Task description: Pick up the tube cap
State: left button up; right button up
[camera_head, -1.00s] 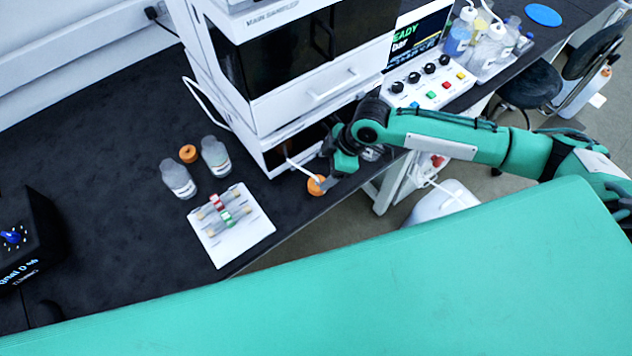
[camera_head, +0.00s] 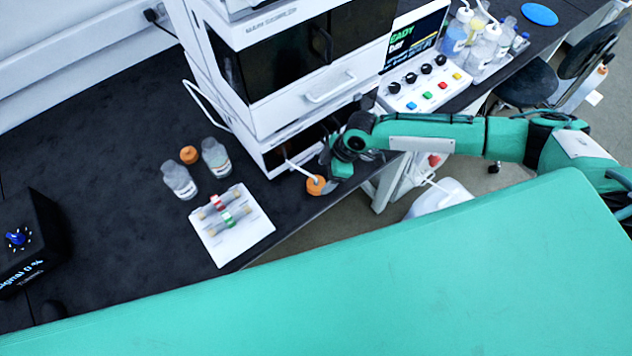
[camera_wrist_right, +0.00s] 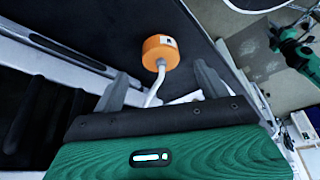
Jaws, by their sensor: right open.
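The orange tube cap (camera_head: 316,185) with a white tube rising from it stands on the black bench near its front edge, beside the white instrument stack. It also shows in the right wrist view (camera_wrist_right: 160,53), just beyond the fingertips, its white tube running back between the fingers. My right gripper (camera_head: 332,178) is close beside the cap at its right. In the right wrist view the gripper (camera_wrist_right: 163,85) is open, with its two grey fingers apart and nothing clamped.
A second orange cap (camera_head: 189,154) lies between two clear bottles (camera_head: 179,181) further left. A white tray (camera_head: 243,240) with several columns sits near the bench edge. The instrument stack (camera_head: 265,80) rises behind the cap.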

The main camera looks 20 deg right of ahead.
aim_at(318, 180)
jog(key=shift+a+f+p, duration=0.3)
jog(key=p+x, duration=0.1)
jog(key=x, duration=0.2)
jog(key=shift+a, duration=0.15)
jog(key=shift+a+f, duration=0.1)
jog(key=shift+f, duration=0.45)
jog(key=c, duration=1.1)
jog(key=shift+o, duration=0.2)
jog(key=shift+w+r, duration=0.1)
jog(key=shift+r, duration=0.05)
